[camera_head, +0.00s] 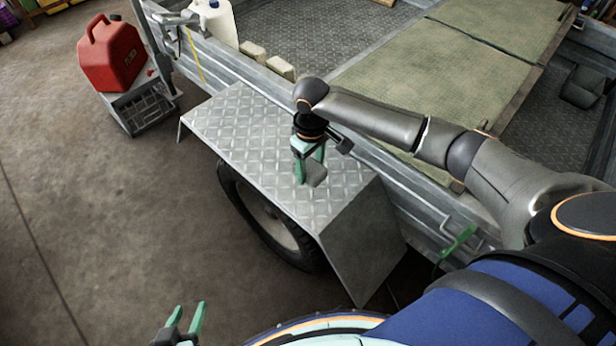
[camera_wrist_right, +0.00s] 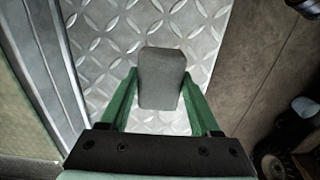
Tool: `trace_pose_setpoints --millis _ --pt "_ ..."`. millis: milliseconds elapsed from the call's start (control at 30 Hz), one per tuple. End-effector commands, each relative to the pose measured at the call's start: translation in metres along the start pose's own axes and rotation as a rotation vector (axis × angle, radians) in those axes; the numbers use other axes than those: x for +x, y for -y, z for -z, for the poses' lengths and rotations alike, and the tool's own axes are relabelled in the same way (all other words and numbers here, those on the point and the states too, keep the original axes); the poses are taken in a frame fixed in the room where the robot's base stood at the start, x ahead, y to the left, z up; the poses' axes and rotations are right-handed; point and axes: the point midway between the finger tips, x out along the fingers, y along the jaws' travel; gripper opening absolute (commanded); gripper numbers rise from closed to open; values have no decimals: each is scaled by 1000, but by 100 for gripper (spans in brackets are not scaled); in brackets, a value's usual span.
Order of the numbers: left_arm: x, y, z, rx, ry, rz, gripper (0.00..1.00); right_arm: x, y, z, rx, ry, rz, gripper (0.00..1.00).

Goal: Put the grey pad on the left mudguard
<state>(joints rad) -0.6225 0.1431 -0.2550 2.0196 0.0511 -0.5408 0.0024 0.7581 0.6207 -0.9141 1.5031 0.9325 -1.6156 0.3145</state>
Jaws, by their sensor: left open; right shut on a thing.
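The grey pad (camera_head: 316,174) is between the green fingers of my right gripper (camera_head: 308,168), which is shut on it. In the right wrist view the pad (camera_wrist_right: 162,78) sticks out past the fingertips (camera_wrist_right: 160,75), with tread plate behind it. The left mudguard (camera_head: 240,125) is a silver tread-plate cover over the trailer wheel. The pad is over the mudguard's flat top, toward its near end; I cannot tell whether it touches the metal. My left gripper (camera_head: 188,322) is open and empty, low at the left over the floor.
The trailer's side wall (camera_head: 385,165) runs along the mudguard's right side. Two pale blocks (camera_head: 281,68) and a white container (camera_head: 214,20) stand beyond it. A red fuel can (camera_head: 110,54) sits on a grey carrier at the back left. The mudguard's far top is clear.

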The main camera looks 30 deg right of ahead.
Motion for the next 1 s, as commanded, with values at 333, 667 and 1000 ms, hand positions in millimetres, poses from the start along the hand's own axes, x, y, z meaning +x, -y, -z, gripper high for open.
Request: trace_pose_setpoints --millis 333,667,1000 --pt "1 2 -12 -3 8 4 50 39 6 2 -2 1 -1 12" --pt "0 2 -10 -2 6 4 50 40 6 3 -2 0 0 66" --pt "2 3 -10 -2 7 5 50 40 5 3 -2 0 -1 94"
